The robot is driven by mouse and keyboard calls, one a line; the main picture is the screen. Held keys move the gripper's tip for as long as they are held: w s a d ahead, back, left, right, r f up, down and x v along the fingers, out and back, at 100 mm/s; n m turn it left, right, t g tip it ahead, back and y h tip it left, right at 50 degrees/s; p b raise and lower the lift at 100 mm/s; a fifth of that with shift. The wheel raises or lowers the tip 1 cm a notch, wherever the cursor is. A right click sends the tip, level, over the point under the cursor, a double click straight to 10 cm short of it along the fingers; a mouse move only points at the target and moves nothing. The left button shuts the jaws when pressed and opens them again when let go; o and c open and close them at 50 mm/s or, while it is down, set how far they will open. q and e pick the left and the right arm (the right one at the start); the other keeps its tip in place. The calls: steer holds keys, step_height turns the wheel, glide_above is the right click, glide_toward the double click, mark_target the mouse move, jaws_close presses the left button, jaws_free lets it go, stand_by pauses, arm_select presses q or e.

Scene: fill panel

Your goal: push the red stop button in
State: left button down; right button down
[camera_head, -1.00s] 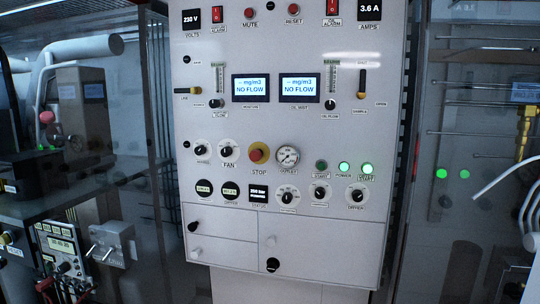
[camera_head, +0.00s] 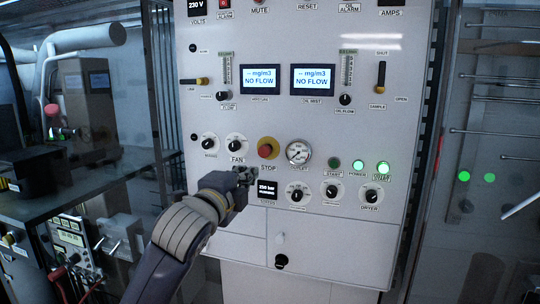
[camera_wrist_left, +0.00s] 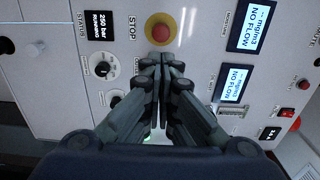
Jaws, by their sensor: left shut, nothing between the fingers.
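The red stop button (camera_head: 265,151) sits on a yellow round base on the white panel (camera_head: 230,235), above the STOP label. It also shows in the left wrist view (camera_wrist_left: 160,33), just beyond the fingertips. My left gripper (camera_head: 246,174) is in front of the panel, below and slightly left of the button. In the left wrist view its fingers (camera_wrist_left: 161,62) are together and empty, pointing at the button's lower edge. The button looks apart from the fingertips, but the exact gap cannot be told. My right gripper is not in view.
Fan knob (camera_head: 236,143), gauge (camera_head: 299,153) and green lamps (camera_head: 358,166) surround the button. A status display (camera_head: 267,189) lies by the gripper. A bench with instruments (camera_head: 70,238) stands at the left. Space before the panel's right side is clear.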

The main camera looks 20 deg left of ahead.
arm_select(q)
steer(key=p, duration=0.6)
glide_toward(268, 153)
steer(key=w, duration=0.5)
steer(key=shift+r, duration=0.15)
steer(key=shift+w+d+p, duration=0.1)
steer(key=shift+w+p, duration=0.45)
steer(key=shift+w, duration=0.5)
